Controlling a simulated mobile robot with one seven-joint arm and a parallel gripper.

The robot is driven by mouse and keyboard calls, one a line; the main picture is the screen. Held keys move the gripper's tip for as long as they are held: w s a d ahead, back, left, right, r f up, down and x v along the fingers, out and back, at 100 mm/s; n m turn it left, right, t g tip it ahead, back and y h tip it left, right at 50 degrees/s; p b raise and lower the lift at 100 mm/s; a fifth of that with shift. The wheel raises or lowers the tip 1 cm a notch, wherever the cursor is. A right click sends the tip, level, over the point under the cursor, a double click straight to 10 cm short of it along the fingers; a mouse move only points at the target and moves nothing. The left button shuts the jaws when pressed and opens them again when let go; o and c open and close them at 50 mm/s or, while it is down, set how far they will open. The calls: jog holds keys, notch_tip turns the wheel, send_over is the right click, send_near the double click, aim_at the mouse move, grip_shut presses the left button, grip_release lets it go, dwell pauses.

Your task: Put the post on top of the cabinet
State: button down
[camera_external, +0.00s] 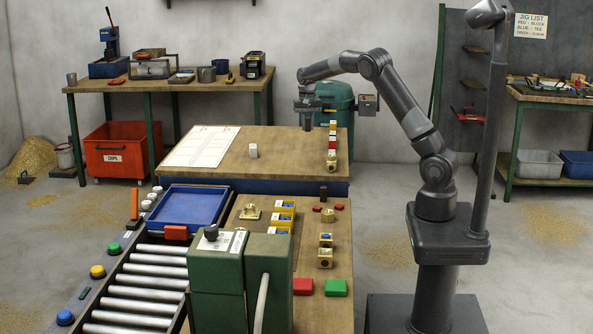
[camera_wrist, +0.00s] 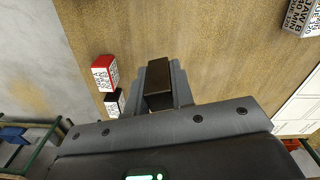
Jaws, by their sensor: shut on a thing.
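The post (camera_wrist: 157,85) shows in the wrist view as a dark brown block with its end toward the wooden surface. My gripper (camera_wrist: 160,98) is shut on it, with a finger on each side. In the external view my gripper (camera_external: 306,108) is over the back part of the wood-topped, blue-sided cabinet (camera_external: 215,152). The post is hard to make out there, under the fingers. The cabinet top also shows in the wrist view (camera_wrist: 215,50). I cannot tell whether the post touches the top.
Several small blocks (camera_external: 332,142) stand along the cabinet's right edge; a red-and-white one (camera_wrist: 105,72) is left of the post in the wrist view. A white block (camera_external: 253,150) and a paper sheet (camera_external: 202,146) are on the top. A green machine (camera_external: 335,97) stands behind.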

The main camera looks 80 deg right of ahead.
jog(key=s+d+r+m, duration=0.1)
jog(key=s+d+m, duration=0.2)
jog(key=s+d, duration=0.9)
send_over(312, 146)
notch_tip(312, 146, down, 6)
jog(key=shift+f, duration=0.15)
jog(key=shift+a+f, duration=0.1)
jog(key=shift+f, duration=1.95)
jog(key=shift+f, duration=0.15)
jog(key=c, duration=1.3)
grip_release()
jog(key=shift+o, duration=0.2)
